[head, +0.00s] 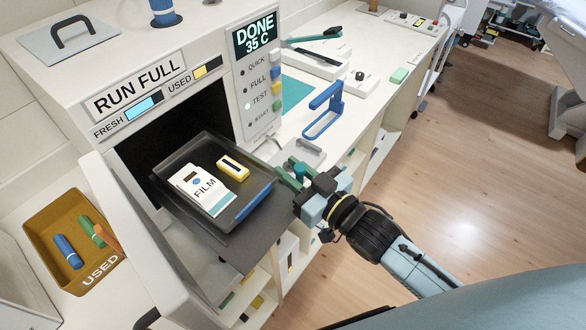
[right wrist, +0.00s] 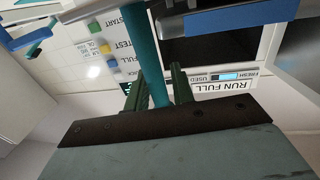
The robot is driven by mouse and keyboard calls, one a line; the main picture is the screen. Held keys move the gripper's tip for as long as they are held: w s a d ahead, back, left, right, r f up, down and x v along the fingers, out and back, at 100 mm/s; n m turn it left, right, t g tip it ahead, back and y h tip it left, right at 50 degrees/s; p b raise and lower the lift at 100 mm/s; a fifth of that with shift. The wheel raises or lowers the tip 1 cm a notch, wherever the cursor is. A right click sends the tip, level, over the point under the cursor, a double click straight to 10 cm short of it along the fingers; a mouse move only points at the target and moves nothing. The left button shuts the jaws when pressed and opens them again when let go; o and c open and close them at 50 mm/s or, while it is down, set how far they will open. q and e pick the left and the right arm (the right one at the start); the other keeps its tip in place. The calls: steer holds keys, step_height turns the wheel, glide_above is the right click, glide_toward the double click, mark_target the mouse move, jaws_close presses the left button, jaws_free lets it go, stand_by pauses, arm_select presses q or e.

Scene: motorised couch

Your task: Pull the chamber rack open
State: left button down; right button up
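The chamber (head: 133,150) is open at the front, with its door swung out. The dark rack (head: 222,240) sticks out of the opening, carrying a white FILM box (head: 200,192) and a small yellow box (head: 232,167). A blue strip (head: 253,203) marks its front edge; a blue strip also shows in the right wrist view (right wrist: 240,16). My right gripper (head: 290,174) is just right of the rack's front corner, with its green fingers apart. In the right wrist view a teal bar (right wrist: 150,60) shows between the fingers; contact cannot be told. My left gripper is not in view.
The open door (head: 125,225) stands left of the rack, beside a brown USED bin (head: 45,222) with several coloured sticks. A blue frame-like stand (head: 325,110) is on the counter behind my right gripper. The floor (head: 450,150) at right is clear.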

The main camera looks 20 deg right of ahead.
steer(key=shift+o, duration=1)
steer(key=shift+s+d+f, duration=0.1)
steer(key=shift+s+d, duration=0.15)
steer(key=shift+s, duration=0.2)
steer(key=b+v, duration=0.1)
steer(key=v, duration=1.1)
steer(key=shift+s+b, duration=0.2)
steer(key=shift+b, duration=0.15)
steer(key=shift+s, duration=0.1)
